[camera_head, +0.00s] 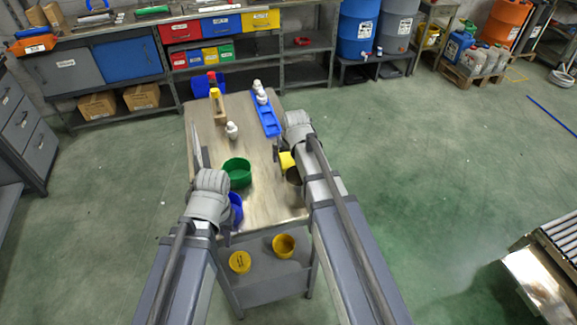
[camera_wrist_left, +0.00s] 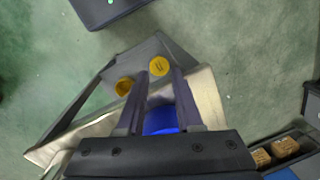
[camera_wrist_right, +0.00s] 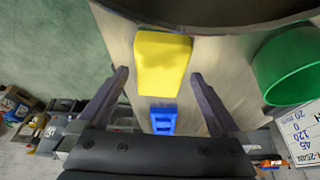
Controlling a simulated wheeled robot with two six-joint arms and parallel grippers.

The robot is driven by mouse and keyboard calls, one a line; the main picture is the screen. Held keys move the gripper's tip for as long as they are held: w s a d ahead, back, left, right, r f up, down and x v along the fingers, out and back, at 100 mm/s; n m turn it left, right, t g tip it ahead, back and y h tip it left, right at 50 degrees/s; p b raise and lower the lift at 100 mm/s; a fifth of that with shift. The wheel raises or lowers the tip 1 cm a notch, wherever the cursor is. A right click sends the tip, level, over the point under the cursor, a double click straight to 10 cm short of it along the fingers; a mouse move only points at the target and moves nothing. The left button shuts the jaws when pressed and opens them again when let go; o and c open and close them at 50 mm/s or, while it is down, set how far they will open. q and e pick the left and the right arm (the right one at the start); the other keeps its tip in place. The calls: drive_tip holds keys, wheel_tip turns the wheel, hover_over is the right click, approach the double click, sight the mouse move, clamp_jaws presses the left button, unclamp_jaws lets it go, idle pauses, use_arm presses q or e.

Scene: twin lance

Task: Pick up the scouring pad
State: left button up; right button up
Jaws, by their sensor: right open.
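A yellow block (camera_wrist_right: 162,62), which looks like the scouring pad, lies on the cart top. It shows in the head view (camera_head: 286,161), partly hidden by my right arm. My right gripper (camera_wrist_right: 158,74) is open, and the block shows between and past its fingertips in the right wrist view. I cannot tell whether they touch. My left gripper (camera_wrist_left: 161,72) is apart from the pad, over the near left side of the cart. Its fingers look parted and empty, with a blue cup (camera_wrist_left: 160,120) showing between and below them.
The cart top (camera_head: 262,205) also holds a green bowl (camera_head: 237,172), a blue tray (camera_head: 268,122) with white bottles, and a dark round vessel (camera_wrist_right: 200,18) close to the pad. A yellow cup (camera_head: 284,245) sits on the lower shelf.

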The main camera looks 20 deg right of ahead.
sight(288, 157)
use_arm(q)
drive_tip(key=shift+f+b, duration=0.5)
drive_tip(key=shift+f, duration=0.45)
use_arm(e)
drive_tip(key=shift+x, duration=1.1)
use_arm(q)
drive_tip(key=shift+f, duration=0.25)
use_arm(e)
drive_tip(key=shift+s+f, duration=0.1)
drive_tip(key=shift+f, duration=0.1)
drive_tip(key=c, duration=1.3)
drive_tip(key=shift+o, duration=0.2)
use_arm(q)
drive_tip(key=shift+r, duration=0.1)
